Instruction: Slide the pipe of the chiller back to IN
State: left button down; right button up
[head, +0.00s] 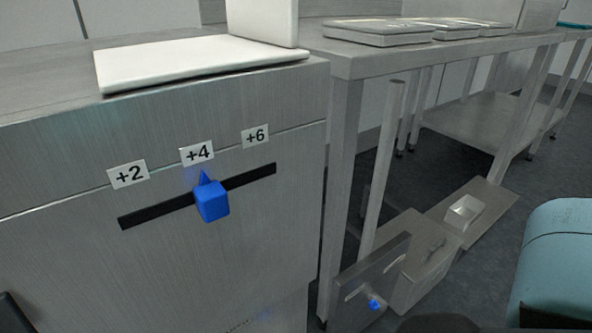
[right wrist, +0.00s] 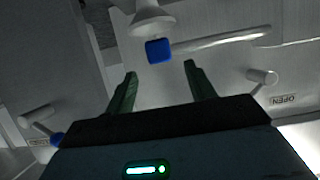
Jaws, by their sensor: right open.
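In the head view, the brushed-metal chiller front (head: 100,270) carries a dark horizontal slot with a blue slider knob (head: 212,201), its pointer under the "+4" label (head: 197,153). In the right wrist view, my right gripper (right wrist: 160,72) is open and empty. A blue block (right wrist: 158,50) shows just beyond and between its fingertips, apart from them. It is by a pale flared fitting (right wrist: 151,20), with a pale bar or slot (right wrist: 222,40) running right. I cannot tell which part is the pipe, and no IN mark is readable. My left gripper is in neither view.
An "OPEN" label (right wrist: 283,99) lies below a pale round-ended handle (right wrist: 262,77) at right.

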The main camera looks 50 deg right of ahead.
jog(key=b+x, duration=0.2)
jog(key=x, duration=0.4)
jog(key=shift+f, duration=0.1)
jog(key=shift+w+d+f+b, duration=0.15)
jog(key=shift+w+b, duration=0.25)
jog(key=shift+w, duration=0.1)
jog(key=c, duration=0.9)
grip_shut()
